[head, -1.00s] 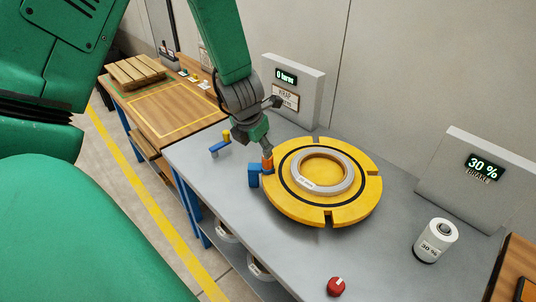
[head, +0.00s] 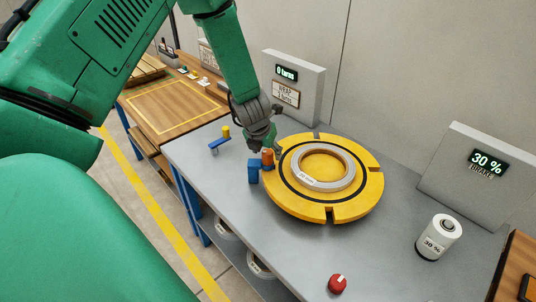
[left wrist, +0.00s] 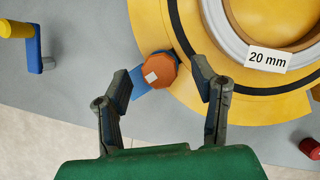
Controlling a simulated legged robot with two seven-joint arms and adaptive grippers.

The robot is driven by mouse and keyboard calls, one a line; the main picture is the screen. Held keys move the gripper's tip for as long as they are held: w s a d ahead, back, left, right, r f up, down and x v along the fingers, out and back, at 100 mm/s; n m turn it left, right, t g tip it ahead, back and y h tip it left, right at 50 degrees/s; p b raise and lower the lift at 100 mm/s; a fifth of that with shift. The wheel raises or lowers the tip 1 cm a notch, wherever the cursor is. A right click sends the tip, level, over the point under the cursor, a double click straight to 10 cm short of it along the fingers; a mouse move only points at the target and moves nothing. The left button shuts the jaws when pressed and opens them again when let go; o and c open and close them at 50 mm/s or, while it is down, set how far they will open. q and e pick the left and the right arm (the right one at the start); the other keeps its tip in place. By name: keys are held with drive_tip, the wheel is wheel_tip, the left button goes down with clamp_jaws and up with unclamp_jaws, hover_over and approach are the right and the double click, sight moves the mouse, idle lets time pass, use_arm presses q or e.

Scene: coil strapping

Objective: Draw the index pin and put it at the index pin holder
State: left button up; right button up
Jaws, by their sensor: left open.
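The index pin appears as an orange knob (head: 267,159) at the left edge of the yellow turntable (head: 322,211), beside a blue block (head: 253,172). In the left wrist view its orange cap (left wrist: 157,70) has a pale square on top, with blue bracket parts (left wrist: 137,84) beneath. My left gripper (head: 269,147) is just above the pin. In the left wrist view its open fingers (left wrist: 163,80) lie on either side of the cap, with gaps visible. I cannot identify the index pin holder for certain. My right gripper is not in view.
A grey ring (head: 311,184) lies on the turntable. A blue crank with a yellow knob (head: 226,131) stands to the left. Bare grey tabletop (head: 290,245) lies in front.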

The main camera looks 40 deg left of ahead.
sight(268, 151)
use_arm(q)
drive_tip(key=x, duration=0.2)
drive_tip(key=shift+w+a+f, duration=0.1)
drive_tip(key=shift+w+f, duration=0.05)
drive_tip(key=shift+f, duration=0.1)
drive_tip(key=shift+r, duration=0.1)
clamp_jaws()
wheel_tip(268, 151, up, 10)
drive_tip(key=shift+r+p, duration=0.1)
drive_tip(key=shift+p, duration=0.85)
drive_tip(key=c, duration=0.6)
unclamp_jaws()
drive_tip(key=shift+c, duration=0.2)
clamp_jaws()
